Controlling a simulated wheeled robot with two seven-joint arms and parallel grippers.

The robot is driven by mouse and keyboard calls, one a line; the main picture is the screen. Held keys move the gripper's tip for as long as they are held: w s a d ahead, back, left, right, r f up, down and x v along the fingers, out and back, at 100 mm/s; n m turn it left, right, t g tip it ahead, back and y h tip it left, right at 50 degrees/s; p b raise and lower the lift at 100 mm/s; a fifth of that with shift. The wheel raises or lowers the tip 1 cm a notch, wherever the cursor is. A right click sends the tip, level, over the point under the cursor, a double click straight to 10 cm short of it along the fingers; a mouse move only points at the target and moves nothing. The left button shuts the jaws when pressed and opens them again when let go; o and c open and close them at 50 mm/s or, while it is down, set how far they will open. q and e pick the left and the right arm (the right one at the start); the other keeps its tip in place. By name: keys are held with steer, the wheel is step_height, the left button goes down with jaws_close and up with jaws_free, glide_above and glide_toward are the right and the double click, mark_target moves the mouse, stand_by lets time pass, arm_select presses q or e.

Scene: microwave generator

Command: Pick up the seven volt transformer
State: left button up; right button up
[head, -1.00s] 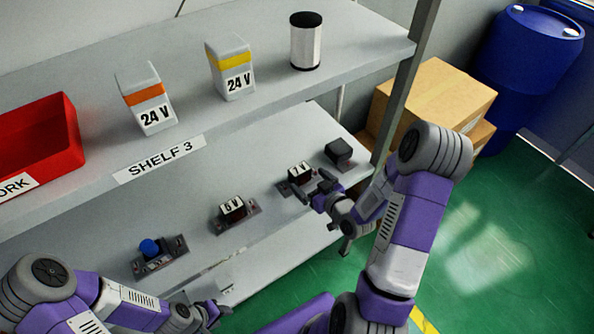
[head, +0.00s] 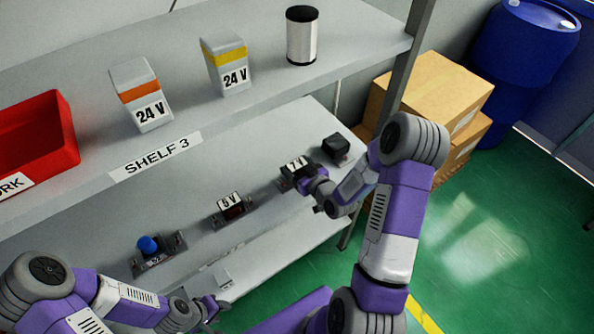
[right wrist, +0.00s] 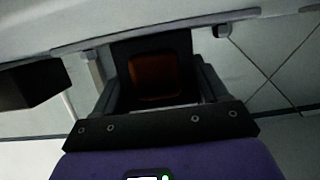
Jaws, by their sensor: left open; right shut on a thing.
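The seven volt transformer (head: 294,168) is a small dark block with a white "7 V" label on the lower shelf, right of the "5 V" transformer (head: 231,203). My right gripper (head: 308,180) is at its front and shut on it. In the right wrist view the dark transformer body (right wrist: 154,78), with a brownish face, sits between the fingers. Whether it is clear of the shelf I cannot tell. My left gripper (head: 218,306) is open and empty at the lower left, in front of the lower shelf.
A blue-knobbed device (head: 148,245) and a dark block (head: 335,147) stand on the same shelf (head: 190,218). The upper shelf holds a red bin (head: 58,145), two 24 V blocks (head: 140,95) and a cylinder (head: 302,38). A shelf post (head: 405,75) and boxes (head: 440,90) are at right.

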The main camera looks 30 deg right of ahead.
mark_target(297, 164)
steer(key=c, duration=0.7)
steer(key=shift+r, duration=0.1)
jaws_close()
steer(key=shift+r, duration=0.1)
step_height(297, 164, up, 10)
steer(key=shift+w+f+p, duration=0.1)
steer(key=shift+p, duration=0.9)
steer(key=w+a+r, duration=0.2)
steer(key=a, duration=0.4)
steer(key=w+a+r+m+h, duration=0.1)
steer(key=w+a+r, duration=0.2)
steer(key=a, duration=0.3)
steer(key=shift+a+r, duration=0.2)
steer(key=shift+r, duration=0.05)
